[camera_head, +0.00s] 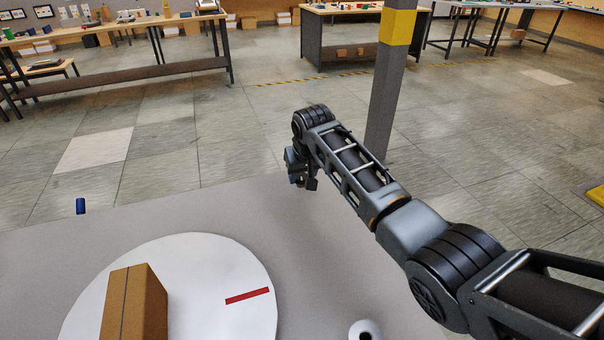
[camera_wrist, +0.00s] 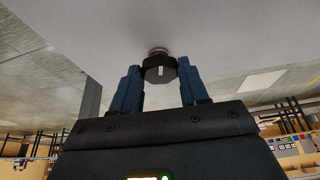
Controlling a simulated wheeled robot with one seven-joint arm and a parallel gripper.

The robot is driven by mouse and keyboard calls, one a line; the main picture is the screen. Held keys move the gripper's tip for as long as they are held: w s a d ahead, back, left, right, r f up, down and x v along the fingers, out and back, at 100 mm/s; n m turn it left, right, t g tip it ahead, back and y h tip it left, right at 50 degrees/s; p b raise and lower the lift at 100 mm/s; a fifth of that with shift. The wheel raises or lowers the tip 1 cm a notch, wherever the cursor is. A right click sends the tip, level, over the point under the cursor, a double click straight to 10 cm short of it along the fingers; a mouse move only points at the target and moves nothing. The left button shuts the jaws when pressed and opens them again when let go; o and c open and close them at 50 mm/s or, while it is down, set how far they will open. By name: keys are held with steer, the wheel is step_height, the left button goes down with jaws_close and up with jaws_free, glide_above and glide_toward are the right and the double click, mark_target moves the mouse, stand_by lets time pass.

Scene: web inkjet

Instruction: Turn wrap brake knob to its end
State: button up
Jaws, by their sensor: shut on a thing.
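The wrap brake knob (camera_wrist: 160,70) is a dark, many-sided knob with a pale mark on its face, seen in the wrist view on the grey surface. My gripper (camera_wrist: 160,72) has its two blue fingers on either side of the knob and is shut on it. I cannot make out the knob in the head view.
A white round turntable (camera_head: 205,265) with a red strip (camera_head: 247,296) bears a cardboard box (camera_head: 135,305) on the grey table (camera_head: 310,250). A white roll (camera_head: 365,331) stands near the front. A blue cylinder (camera_head: 80,206) is at the far left edge. A grey post (camera_head: 385,100) rises behind my arm.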

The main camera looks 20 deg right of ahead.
steer(key=shift+d+n+y, duration=0.1)
steer(key=shift+n+y, duration=0.5)
steer(key=shift+n, duration=0.9)
steer(key=o, duration=1.1)
steer(key=shift+c, duration=0.2)
steer(key=v, duration=0.7)
steer(key=shift+r, duration=0.35)
steer(key=shift+s+d, duration=0.1)
